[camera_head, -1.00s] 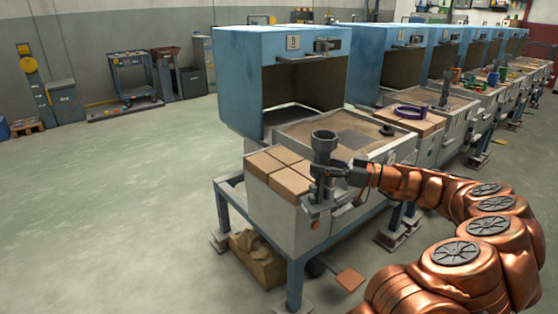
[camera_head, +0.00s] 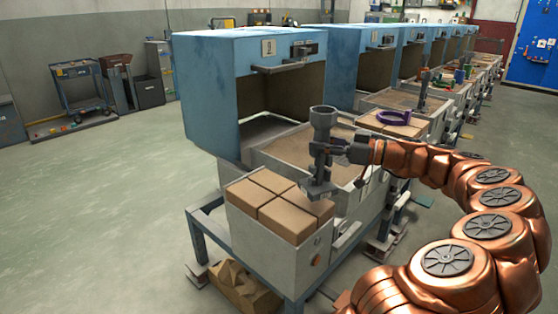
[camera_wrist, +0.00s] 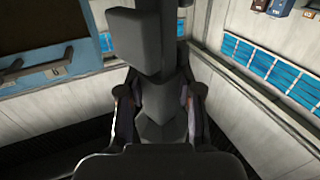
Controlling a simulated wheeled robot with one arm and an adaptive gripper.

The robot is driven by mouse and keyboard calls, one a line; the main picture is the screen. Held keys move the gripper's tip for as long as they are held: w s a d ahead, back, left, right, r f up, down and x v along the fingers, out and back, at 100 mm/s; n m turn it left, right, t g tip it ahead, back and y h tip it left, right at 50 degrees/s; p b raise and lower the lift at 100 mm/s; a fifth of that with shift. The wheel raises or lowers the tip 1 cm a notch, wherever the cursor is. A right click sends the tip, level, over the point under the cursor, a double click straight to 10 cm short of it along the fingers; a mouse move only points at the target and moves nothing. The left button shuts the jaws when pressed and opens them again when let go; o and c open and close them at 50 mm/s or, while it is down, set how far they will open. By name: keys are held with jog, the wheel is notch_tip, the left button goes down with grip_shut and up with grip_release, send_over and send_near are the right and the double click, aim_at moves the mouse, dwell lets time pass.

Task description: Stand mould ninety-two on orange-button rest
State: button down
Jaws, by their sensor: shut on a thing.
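A dark grey mould (camera_head: 323,118) has a cup-like top, a narrow stem and a flat foot plate (camera_head: 319,190). No number is readable on it. My gripper (camera_head: 338,149) is shut on its stem and holds it upright. In the head view its foot overlaps the right corner of the near rest; I cannot tell its height above it. That rest (camera_head: 275,239) is a grey box topped with several tan blocks, with an orange button (camera_head: 316,259) on its front. In the wrist view the mould (camera_wrist: 158,100) stands dark between the fingers.
A sand-filled tray (camera_head: 300,150) and a blue hood (camera_head: 215,100) stand behind the rest. More blue-hooded stations line up beyond. A purple ring (camera_head: 393,117) lies on the neighbouring tan-block rest (camera_head: 396,129).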

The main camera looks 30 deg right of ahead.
aim_at(330, 161)
jog(key=w+a+f, duration=0.4)
jog(key=w+a, duration=0.2)
jog(key=w, duration=0.2)
jog(key=shift+w+a+f, duration=0.2)
jog(key=shift+w+f, duration=0.05)
jog(key=shift+w, duration=0.15)
jog(key=shift+f+b, duration=0.2)
jog(key=shift+b, duration=0.35)
jog(key=c, duration=0.8)
grip_release()
jog(key=shift+r, duration=0.1)
jog(key=v, duration=1.2)
jog(key=shift+s+r+p, duration=0.1)
jog(key=shift+p, duration=0.3)
jog(key=shift+a, duration=0.15)
